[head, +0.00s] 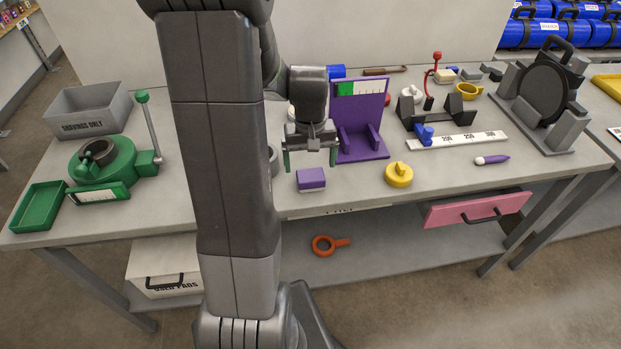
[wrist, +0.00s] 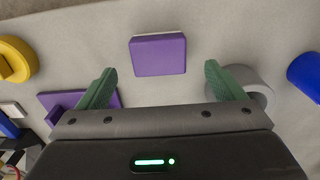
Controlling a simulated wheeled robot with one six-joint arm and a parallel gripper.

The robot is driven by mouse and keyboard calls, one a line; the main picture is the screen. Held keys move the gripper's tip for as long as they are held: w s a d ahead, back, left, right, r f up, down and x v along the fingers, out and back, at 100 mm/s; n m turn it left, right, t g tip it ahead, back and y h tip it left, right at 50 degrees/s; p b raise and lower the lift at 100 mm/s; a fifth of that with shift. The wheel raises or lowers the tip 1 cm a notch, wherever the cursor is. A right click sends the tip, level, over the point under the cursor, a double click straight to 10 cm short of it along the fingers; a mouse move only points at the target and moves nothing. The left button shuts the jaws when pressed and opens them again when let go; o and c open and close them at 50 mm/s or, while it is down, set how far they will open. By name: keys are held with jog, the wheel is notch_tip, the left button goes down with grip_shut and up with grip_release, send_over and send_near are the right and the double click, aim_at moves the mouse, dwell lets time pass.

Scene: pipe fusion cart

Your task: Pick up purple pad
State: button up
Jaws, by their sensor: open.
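The purple pad (head: 311,178) is a small block with a purple top and a whitish lower layer. It lies on the table near the front edge, in front of the purple stand. In the wrist view the pad (wrist: 158,55) is at the top middle, beyond the fingertips and between their lines. My gripper (head: 311,160) has green fingers, open and empty, above and slightly behind the pad. The open fingers (wrist: 158,80) also show in the wrist view, apart from the pad.
A purple stand (head: 362,143) is close behind the pad. A yellow knobbed disc (head: 399,174) is to its right. A grey ring (wrist: 245,85) lies near one finger. A pink drawer (head: 476,209) sticks out under the table at right.

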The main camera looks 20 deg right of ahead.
aim_at(311, 175)
jog(key=shift+f+p, duration=0.5)
jog(key=shift+f, duration=2.2)
jog(key=c, duration=1.1)
jog(key=shift+o, duration=0.2)
jog(key=shift+r, duration=0.15)
notch_tip(311, 175, up, 10)
jog(key=shift+s+f+b, duration=0.1)
jog(key=shift+b, duration=0.35)
jog(key=o, duration=0.4)
jog(key=c, duration=0.3)
